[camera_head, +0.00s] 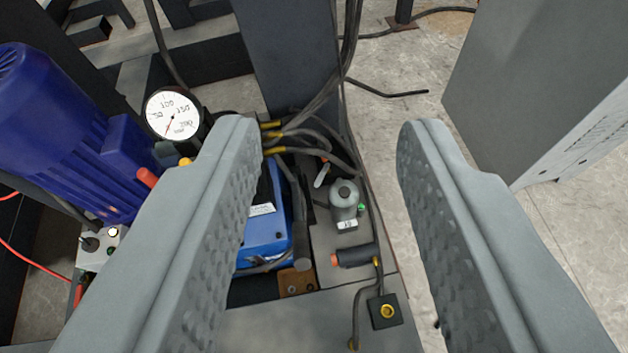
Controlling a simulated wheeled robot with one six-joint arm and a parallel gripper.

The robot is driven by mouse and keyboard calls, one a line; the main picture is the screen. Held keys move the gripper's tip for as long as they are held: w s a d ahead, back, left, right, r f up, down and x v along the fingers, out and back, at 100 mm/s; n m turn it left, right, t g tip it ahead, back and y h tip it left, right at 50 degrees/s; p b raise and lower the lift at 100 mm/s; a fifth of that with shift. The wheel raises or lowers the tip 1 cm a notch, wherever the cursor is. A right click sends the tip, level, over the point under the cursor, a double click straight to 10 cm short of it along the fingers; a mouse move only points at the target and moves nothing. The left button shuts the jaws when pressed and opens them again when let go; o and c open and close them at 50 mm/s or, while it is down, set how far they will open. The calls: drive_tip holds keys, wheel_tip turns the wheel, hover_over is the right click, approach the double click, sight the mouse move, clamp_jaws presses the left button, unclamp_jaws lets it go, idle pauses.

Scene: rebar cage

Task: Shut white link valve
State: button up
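My gripper (328,140) is open and empty. Its two grey, dimpled fingers stand wide apart at the left and right. Between them, lower down and apart from both, is a small white lever (322,175) that appears to be the white link valve's handle. It is tilted, with its upper end leaning right, and sits just left of a grey cylindrical fitting (344,200) with a small label. The valve body under the lever is too small to make out, and I cannot tell whether it is open or shut.
A blue motor (65,120) and a round white gauge (173,115) are at the left. A blue box (268,235) is partly behind the left finger. Dark hoses (325,95) run down beside the lever. A black cylinder (356,255) lies below. A grey cabinet (530,90) stands right.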

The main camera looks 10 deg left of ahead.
drive_tip(key=w+f+m+g, duration=0.15)
drive_tip(key=w+f, duration=0.25)
drive_tip(key=w, duration=0.4)
drive_tip(key=w+f+n+g, duration=0.1)
drive_tip(key=w+f+g, duration=0.25)
drive_tip(key=w, duration=0.35)
drive_tip(key=m+g+y, duration=0.1)
drive_tip(key=m+g, duration=0.2)
drive_tip(key=g, duration=0.5)
hover_over(319, 181)
drive_tip(key=d, duration=0.3)
wheel_tip(319, 181, down, 31)
drive_tip(key=w+f+g, duration=0.1)
drive_tip(key=f, duration=0.6)
drive_tip(key=w+a+f+g, duration=0.1)
drive_tip(key=f+g, duration=0.1)
drive_tip(key=f, duration=0.6)
drive_tip(key=w+f+g, duration=0.1)
drive_tip(key=f+g, duration=0.1)
drive_tip(key=f, duration=0.6)
drive_tip(key=shift+w+a+f+m+y, duration=0.15)
drive_tip(key=shift+w+a+m+y, duration=0.1)
drive_tip(key=shift+y, duration=0.15)
drive_tip(key=shift+x, duration=3.5)
clamp_jaws()
